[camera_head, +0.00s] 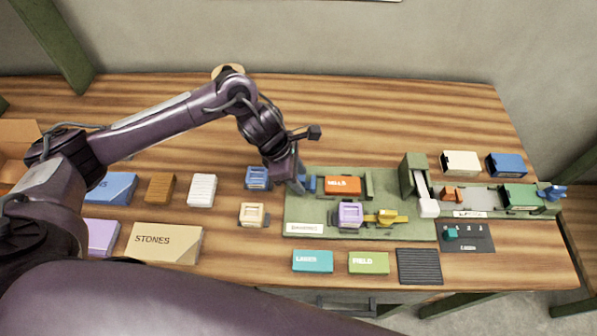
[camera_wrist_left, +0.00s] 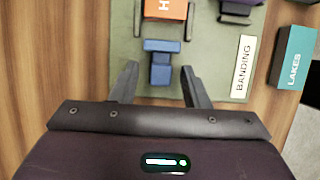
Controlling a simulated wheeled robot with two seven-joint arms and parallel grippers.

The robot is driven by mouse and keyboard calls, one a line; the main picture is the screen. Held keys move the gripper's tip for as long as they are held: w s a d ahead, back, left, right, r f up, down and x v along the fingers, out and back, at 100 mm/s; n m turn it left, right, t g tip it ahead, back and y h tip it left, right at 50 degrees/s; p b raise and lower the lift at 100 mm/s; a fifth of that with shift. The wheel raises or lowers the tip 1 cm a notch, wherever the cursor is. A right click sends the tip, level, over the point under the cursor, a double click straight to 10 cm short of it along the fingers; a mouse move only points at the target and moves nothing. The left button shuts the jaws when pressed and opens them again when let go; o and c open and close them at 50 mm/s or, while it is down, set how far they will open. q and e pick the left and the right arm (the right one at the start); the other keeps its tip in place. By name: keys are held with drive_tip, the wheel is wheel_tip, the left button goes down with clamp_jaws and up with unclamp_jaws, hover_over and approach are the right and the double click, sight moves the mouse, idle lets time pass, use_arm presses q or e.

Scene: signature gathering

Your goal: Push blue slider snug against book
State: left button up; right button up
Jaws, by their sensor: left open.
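The blue slider (camera_head: 309,184) sits on the green board (camera_head: 385,177), to the left of the orange book (camera_head: 342,185). In the left wrist view the blue slider (camera_wrist_left: 160,72) stands in line with the orange book (camera_wrist_left: 166,9), with a strip of green board showing between them. My left gripper (camera_head: 298,188) is low at the left end of the board, on the slider's side away from the book. In the wrist view its two fingers are spread and empty, with the slider between and just ahead of the tips; contact is unclear. My right gripper is not in view.
A purple block (camera_head: 350,214) and a yellow piece (camera_head: 386,217) are on the board's near side. A blue block (camera_head: 257,178) and a cream block (camera_head: 252,215) stand left of the board. Teal (camera_head: 312,261) and green (camera_head: 368,263) books lie in front. The table behind is clear.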

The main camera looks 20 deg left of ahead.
use_arm(q)
drive_tip(key=c, duration=0.3)
clamp_jaws()
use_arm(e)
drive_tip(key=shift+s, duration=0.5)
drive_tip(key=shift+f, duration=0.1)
